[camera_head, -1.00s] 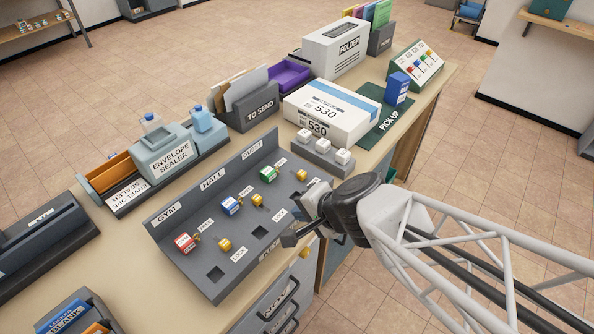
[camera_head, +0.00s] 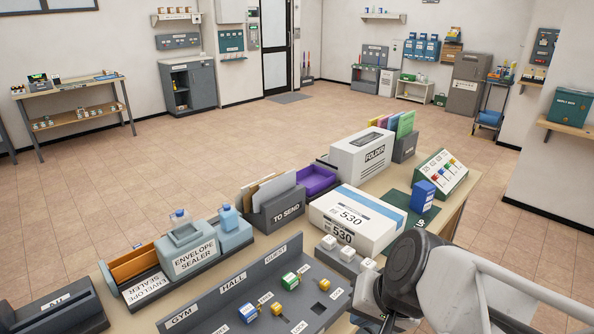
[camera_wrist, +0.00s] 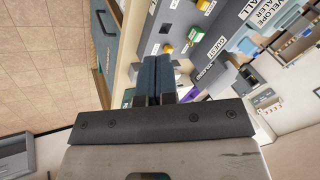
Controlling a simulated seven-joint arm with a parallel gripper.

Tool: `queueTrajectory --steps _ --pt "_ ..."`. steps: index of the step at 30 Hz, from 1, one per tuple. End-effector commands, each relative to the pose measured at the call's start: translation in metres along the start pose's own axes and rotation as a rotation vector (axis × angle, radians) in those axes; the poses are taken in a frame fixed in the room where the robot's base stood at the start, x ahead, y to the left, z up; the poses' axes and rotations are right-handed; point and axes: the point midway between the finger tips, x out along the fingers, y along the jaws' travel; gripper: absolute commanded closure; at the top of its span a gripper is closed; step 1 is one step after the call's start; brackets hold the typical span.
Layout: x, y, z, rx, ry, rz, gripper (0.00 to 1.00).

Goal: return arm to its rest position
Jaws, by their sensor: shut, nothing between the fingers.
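My gripper (camera_wrist: 153,82) shows in the wrist view with its two dark blue-grey fingers close together and nothing between them. In the head view my arm's dark wrist joint is at the lower right, by the near right end of the grey GYM/HALL/GUEST panel (camera_head: 218,303); the fingers there are hard to make out. The panel holds a green-tagged piece (camera_head: 290,281) and a blue-tagged piece (camera_head: 248,313) with yellow keys beside them. In the wrist view the panel (camera_wrist: 182,18) lies beyond the fingertips.
White knobs on a grey block (camera_head: 348,254), a white 530 parcel (camera_head: 352,229), a blue box (camera_head: 423,197) and the TO SEND holder (camera_head: 281,212) stand on the counter. The envelope sealer (camera_head: 195,257) is farther left. Open tiled floor (camera_head: 250,135) lies behind the counter.

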Motion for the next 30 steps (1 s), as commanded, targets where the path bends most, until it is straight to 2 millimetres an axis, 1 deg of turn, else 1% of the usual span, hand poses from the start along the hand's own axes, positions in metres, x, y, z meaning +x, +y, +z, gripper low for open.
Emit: queueTrajectory --steps 1,6,9,13,18,30 --pt "-0.011 0.004 -0.003 -0.037 -0.005 0.039 1.0" --pt "-0.044 0.023 -0.009 -0.15 -0.031 0.182 1.0" --pt "-0.06 0.034 -0.012 -0.2 -0.044 0.257 1.0" --pt "-0.075 0.043 -0.016 -0.241 -0.054 0.327 1.0" --pt "-0.082 0.049 -0.018 -0.261 -0.06 0.366 1.0" --pt "-0.082 0.049 -0.018 -0.262 -0.06 0.367 1.0"
